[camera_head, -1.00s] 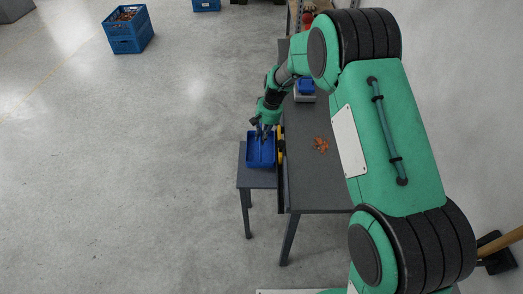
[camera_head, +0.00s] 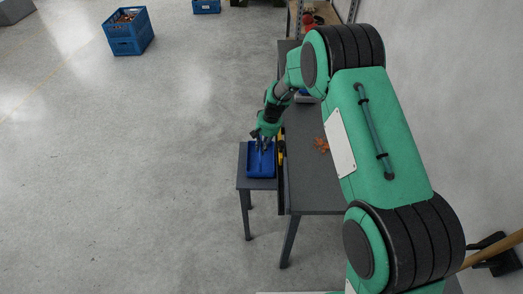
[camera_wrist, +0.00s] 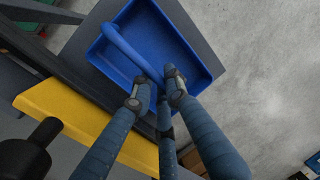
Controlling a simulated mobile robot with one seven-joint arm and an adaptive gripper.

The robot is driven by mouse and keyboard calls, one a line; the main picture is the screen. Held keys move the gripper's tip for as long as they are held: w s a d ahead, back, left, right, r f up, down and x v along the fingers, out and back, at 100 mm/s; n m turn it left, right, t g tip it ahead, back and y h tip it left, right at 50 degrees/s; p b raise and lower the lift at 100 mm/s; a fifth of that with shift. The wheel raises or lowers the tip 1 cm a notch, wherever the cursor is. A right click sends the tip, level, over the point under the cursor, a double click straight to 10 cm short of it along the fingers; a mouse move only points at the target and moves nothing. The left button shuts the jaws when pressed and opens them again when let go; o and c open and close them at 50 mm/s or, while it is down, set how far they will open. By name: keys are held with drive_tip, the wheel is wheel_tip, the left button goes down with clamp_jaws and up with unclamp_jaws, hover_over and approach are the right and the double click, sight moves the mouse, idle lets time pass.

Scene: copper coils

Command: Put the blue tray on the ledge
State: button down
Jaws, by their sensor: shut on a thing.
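The blue tray (camera_head: 260,165) is a shallow rectangular tray over the small grey ledge (camera_head: 243,180) at the left side of the workbench. In the wrist view the tray (camera_wrist: 165,35) shows its open inside and a raised blue bar running across it. My gripper (camera_head: 264,143) reaches down to the tray's far part. In the wrist view my gripper (camera_wrist: 156,98) is shut on the tray, its fingers on either side of the bar near one wall. I cannot tell whether the tray's underside touches the ledge.
The dark workbench (camera_head: 310,190) stands right of the ledge, with copper pieces (camera_head: 321,145) on it. A yellow item (camera_head: 281,152) lies along its left edge; a yellow part (camera_wrist: 80,115) also shows in the wrist view. A blue crate (camera_head: 127,32) stands far left. The floor between is clear.

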drive_tip(key=shift+f, duration=0.55)
drive_tip(key=shift+f, duration=0.15)
drive_tip(key=c, duration=1.7)
unclamp_jaws()
drive_tip(key=r+p, duration=0.1)
drive_tip(key=r, duration=0.3)
drive_tip(key=d+r, duration=0.1)
drive_tip(key=r, duration=0.3)
drive_tip(key=d+r+p, duration=0.1)
drive_tip(key=r, duration=0.3)
drive_tip(key=shift+d+p, duration=0.15)
drive_tip(key=shift+p, duration=0.15)
drive_tip(key=shift+r, duration=0.1)
